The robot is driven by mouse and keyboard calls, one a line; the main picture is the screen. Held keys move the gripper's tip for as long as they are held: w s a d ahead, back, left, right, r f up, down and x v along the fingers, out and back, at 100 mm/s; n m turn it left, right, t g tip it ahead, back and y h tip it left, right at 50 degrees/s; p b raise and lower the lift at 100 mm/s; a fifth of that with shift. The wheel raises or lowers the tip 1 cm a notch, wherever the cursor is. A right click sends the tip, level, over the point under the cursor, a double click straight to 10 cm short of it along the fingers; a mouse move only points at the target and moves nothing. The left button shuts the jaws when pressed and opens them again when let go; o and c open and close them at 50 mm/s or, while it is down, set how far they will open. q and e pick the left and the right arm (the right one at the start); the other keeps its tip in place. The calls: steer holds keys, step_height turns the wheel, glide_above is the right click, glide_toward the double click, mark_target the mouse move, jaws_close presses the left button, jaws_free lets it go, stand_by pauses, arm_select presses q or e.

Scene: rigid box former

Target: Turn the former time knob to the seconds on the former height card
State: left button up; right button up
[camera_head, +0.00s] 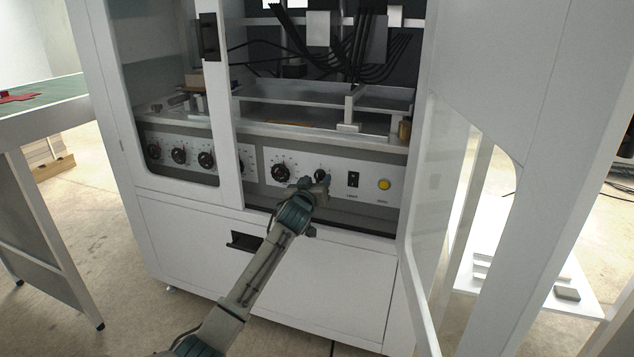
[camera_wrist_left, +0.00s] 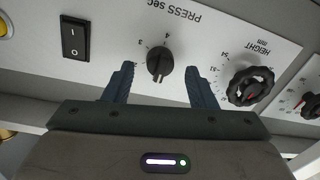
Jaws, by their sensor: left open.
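The black time knob (camera_wrist_left: 159,62) sits on a white panel marked PRESS sec, which appears upside down in the left wrist view. Digits including 3 and 4 show around it; its exact setting is too small to read surely. It also shows in the head view as a small dark knob (camera_head: 321,174). My left gripper (camera_head: 316,182) is at the panel, open, and in the left wrist view its fingers (camera_wrist_left: 159,70) stand on either side of the knob with gaps between. I cannot make out the height card in either view. My right gripper is not in view.
A larger black HEIGHT mm knob (camera_wrist_left: 249,86) is beside the time knob. A rocker switch (camera_wrist_left: 75,38) and a yellow button (camera_head: 384,184) are on its other side. The open clear door (camera_head: 436,190) stands right of the arm. A green-topped table (camera_head: 50,95) is at left.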

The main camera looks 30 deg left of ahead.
arm_select(q)
steer(key=shift+x, duration=0.85)
steer(key=shift+c, duration=0.4)
steer(key=c, duration=0.9)
